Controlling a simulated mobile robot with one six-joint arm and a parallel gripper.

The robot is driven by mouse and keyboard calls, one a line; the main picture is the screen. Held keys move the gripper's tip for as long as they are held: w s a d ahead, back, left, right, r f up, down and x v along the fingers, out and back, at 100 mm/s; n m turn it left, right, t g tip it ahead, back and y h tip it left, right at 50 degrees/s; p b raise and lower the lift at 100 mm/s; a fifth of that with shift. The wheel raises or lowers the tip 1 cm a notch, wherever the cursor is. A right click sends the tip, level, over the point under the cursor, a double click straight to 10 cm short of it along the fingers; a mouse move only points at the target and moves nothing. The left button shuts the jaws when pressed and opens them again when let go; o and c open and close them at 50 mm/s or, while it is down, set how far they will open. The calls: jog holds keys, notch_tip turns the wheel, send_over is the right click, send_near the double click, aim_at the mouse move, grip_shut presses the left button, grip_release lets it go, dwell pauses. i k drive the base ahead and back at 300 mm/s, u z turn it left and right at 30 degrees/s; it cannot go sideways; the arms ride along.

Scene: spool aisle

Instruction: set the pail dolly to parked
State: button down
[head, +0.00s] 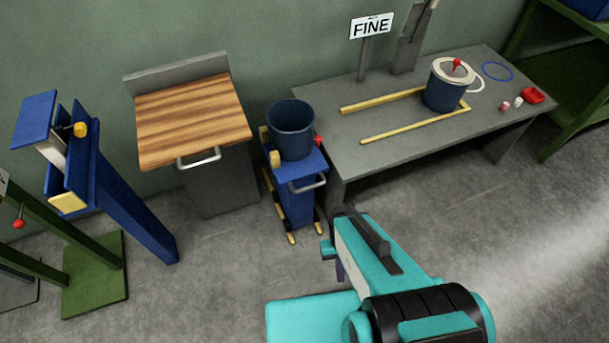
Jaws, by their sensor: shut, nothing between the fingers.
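The pail dolly (297,195) is a narrow blue stand with a light grey bar handle on its front and yellow pieces at its foot. It stands on the floor between the wood-topped cabinet and the grey table. A dark blue open pail (291,132) sits upright on its top, between yellow blocks at the left and a red knob (318,140) at the right. My gripper (334,262) is below and right of the dolly in the head view, partly hidden by my teal arm. It is shut and empty, and appears apart from the dolly.
The grey table (400,155) holds yellow rails, a lidded blue pot (446,88) and small red items. The wood-topped cabinet (190,115) and a blue post (130,200) are left. Floor in front is clear.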

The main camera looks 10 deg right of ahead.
aim_at(296, 184)
jog(key=u, duration=0.45)
jog(key=k, duration=1.35)
jog(key=u, duration=0.9)
jog(key=i, duration=1.15)
jog(key=z, duration=0.15)
